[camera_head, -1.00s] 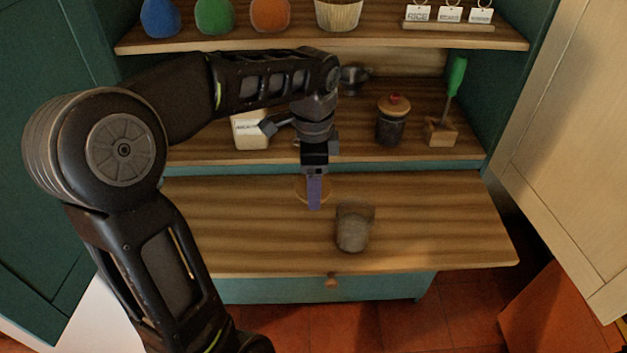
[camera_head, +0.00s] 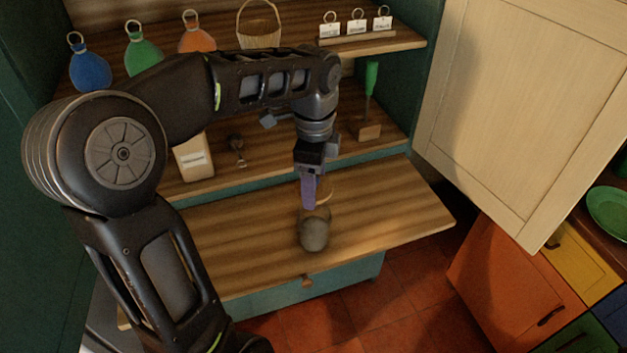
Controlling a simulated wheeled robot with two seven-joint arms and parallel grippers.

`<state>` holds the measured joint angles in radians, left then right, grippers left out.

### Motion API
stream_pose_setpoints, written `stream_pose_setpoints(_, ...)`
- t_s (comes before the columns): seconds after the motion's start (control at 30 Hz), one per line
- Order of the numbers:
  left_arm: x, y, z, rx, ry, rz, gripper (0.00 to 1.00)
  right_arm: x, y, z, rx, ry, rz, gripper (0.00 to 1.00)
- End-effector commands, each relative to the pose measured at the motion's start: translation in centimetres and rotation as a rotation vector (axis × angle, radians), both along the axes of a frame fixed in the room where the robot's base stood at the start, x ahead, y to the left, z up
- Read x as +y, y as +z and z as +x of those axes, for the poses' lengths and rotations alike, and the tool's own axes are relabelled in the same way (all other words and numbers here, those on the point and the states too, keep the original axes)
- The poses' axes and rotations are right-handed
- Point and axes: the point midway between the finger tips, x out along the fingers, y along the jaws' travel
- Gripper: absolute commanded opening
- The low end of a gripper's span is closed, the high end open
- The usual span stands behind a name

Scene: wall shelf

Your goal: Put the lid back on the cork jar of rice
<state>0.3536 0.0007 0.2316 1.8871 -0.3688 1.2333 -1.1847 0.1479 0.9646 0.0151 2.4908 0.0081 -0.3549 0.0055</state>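The greyish glass jar (camera_head: 313,234) stands on the fold-out wooden board, just below my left gripper in the picture. Its contents are too blurred to make out. My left gripper (camera_head: 309,192) points down with its purple finger at the jar's far upper edge, partly covering it. A tan rounded edge (camera_head: 327,195), possibly the cork lid, shows just right of the finger. The finger hides most of it, and I cannot tell whether the gripper holds it. I cannot see whether the fingers are open or shut. My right gripper is not in view.
The board (camera_head: 235,250) is clear left and right of the jar. On the shelf behind are a pale labelled box (camera_head: 193,158), a small dark utensil (camera_head: 237,148) and a green-handled tool in a wooden block (camera_head: 369,131). The cream door (camera_head: 530,100) stands open at right.

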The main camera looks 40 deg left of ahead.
Motion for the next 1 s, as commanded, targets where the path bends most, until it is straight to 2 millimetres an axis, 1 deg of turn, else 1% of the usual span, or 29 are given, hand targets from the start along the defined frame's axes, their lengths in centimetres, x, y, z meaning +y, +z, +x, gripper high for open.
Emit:
stream_pose_setpoints(0.27, 0.0, 0.0, 0.0, -0.001, 0.0, 0.0, 0.3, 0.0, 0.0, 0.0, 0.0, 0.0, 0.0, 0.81)
stream_pose_setpoints(0.47, 0.0, -0.7, 0.0, -0.001, 0.0, 0.0, 0.3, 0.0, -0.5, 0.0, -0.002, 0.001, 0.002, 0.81)
stream_pose_setpoints(0.67, 0.0, -2.3, 0.0, -0.001, 0.0, 0.0, 0.3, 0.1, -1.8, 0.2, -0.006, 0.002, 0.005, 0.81)
stream_pose_setpoints(0.9, 0.0, -4.7, 0.0, 0.0, 0.0, 0.0, 0.3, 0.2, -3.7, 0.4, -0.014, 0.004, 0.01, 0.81)
stream_pose_setpoints(1.0, 0.0, -5.4, 0.0, 0.001, -0.001, 0.0, 0.3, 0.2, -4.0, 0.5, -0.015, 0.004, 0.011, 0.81)
